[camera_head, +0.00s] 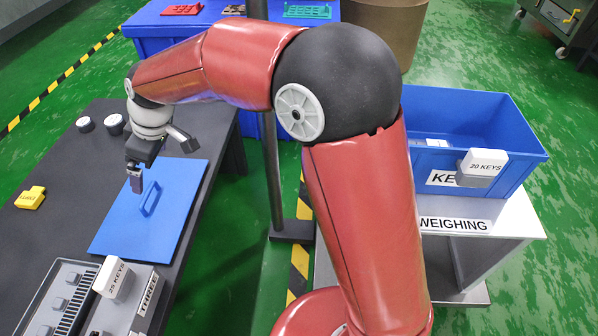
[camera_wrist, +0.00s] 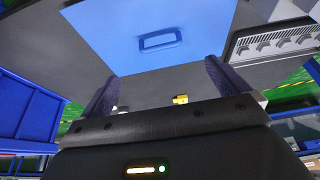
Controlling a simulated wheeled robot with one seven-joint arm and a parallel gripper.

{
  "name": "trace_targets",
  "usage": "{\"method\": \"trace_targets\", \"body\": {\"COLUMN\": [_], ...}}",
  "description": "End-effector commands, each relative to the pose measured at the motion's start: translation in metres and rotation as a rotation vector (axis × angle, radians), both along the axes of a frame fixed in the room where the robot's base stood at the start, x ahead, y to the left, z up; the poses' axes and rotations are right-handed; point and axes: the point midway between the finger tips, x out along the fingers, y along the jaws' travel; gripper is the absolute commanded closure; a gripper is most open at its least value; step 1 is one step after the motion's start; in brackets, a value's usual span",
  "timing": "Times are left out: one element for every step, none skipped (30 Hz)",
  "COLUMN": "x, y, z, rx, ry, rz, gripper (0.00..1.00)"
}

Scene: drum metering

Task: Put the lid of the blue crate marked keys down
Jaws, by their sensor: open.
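The blue lid (camera_head: 128,225), a flat panel with a raised handle (camera_head: 150,198), lies on the dark table. It also shows in the wrist view (camera_wrist: 110,25), its handle (camera_wrist: 162,41) beyond my fingertips. My gripper (camera_head: 136,184) is open and empty, just left of the handle in the head view; its two fingers also show in the wrist view (camera_wrist: 161,85). The exact gap between fingers and lid cannot be told. The blue crate (camera_head: 520,130), its label partly hidden but beginning "KE", stands open on the metal weighing stand at right. A "20 KEYS" block (camera_head: 483,163) is at its front.
The dark table (camera_head: 60,165) also holds a yellow block (camera_head: 31,198), white round pieces (camera_head: 113,124) and a grey tray (camera_head: 70,285) with a "25 KEYS" block (camera_head: 113,280). A dark post (camera_head: 271,170) stands between table and weighing stand (camera_head: 500,225).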

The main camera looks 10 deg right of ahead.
Motion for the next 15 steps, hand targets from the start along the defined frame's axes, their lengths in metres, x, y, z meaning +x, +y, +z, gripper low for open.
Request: {"method": "trace_targets", "body": {"x": [0.0,0.0,0.0,0.0,-0.001,-0.003,-0.005,-0.008,-0.013,-0.018,-0.022,-0.03,-0.035,-0.042,-0.051], "y": [-0.005,-0.01,-0.019,-0.028,-0.039,-0.056,-0.07,-0.086,-0.107,-0.123,-0.139,-0.159,-0.174,-0.189,-0.208], "z": [0.003,0.006,0.011,0.015,0.02,0.028,0.034,0.04,0.048,0.054,0.059,0.064,0.068,0.072,0.076], "rx": [-0.002,-0.004,-0.009,-0.014,-0.019,-0.027,-0.033,-0.039,-0.047,-0.051,-0.054,-0.057,-0.059,-0.059,-0.058], "ry": [-0.004,-0.007,-0.012,-0.017,-0.021,-0.03,-0.036,-0.042,-0.049,-0.054,-0.059,-0.065,-0.069,-0.074,-0.078], "rz": [-0.011,-0.024,-0.047,-0.069,-0.097,-0.142,-0.18,-0.221,-0.281,-0.325,-0.371,-0.432,-0.478,-0.525,-0.587], "gripper": [0.0,0.0,0.0,0.0,0.0,0.0,0.0,0.0,0.0,0.0,0.0,0.0,0.0,0.0,0.0]}}
